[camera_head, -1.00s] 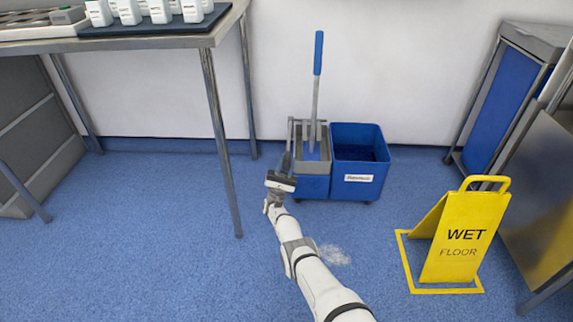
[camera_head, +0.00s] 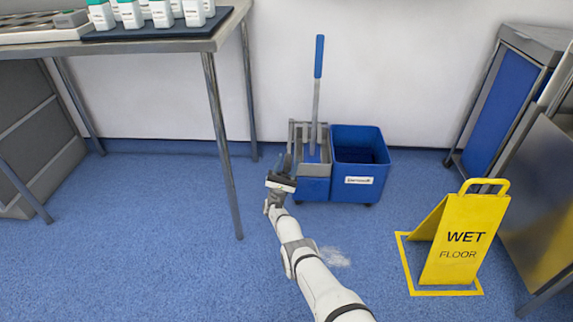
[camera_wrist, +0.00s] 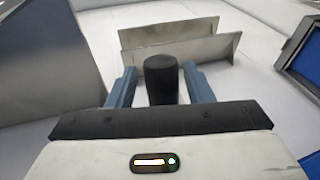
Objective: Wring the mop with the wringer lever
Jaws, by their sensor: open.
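The grey wringer (camera_head: 308,178) sits on the left part of the blue mop bucket (camera_head: 360,187) against the wall. The mop (camera_head: 317,90) stands upright in it, its blue-topped handle rising above. My gripper (camera_head: 284,162) is at the wringer's left front side. In the wrist view, my gripper (camera_wrist: 160,86) is open, with its two blue-grey fingers on either side of a black rounded grip (camera_wrist: 160,72), apparently the lever's end. The grip lies between the fingers with small gaps visible. Grey metal plates of the wringer (camera_wrist: 180,42) show beyond it. The rest of the lever is hidden.
A yellow wet floor sign (camera_head: 462,240) stands at the right, inside a yellow floor outline. A metal table (camera_head: 150,43) with bottles is at the left; its leg (camera_head: 222,150) stands left of my gripper. A blue-sided cart (camera_head: 498,95) is at the right. Open blue floor lies in front.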

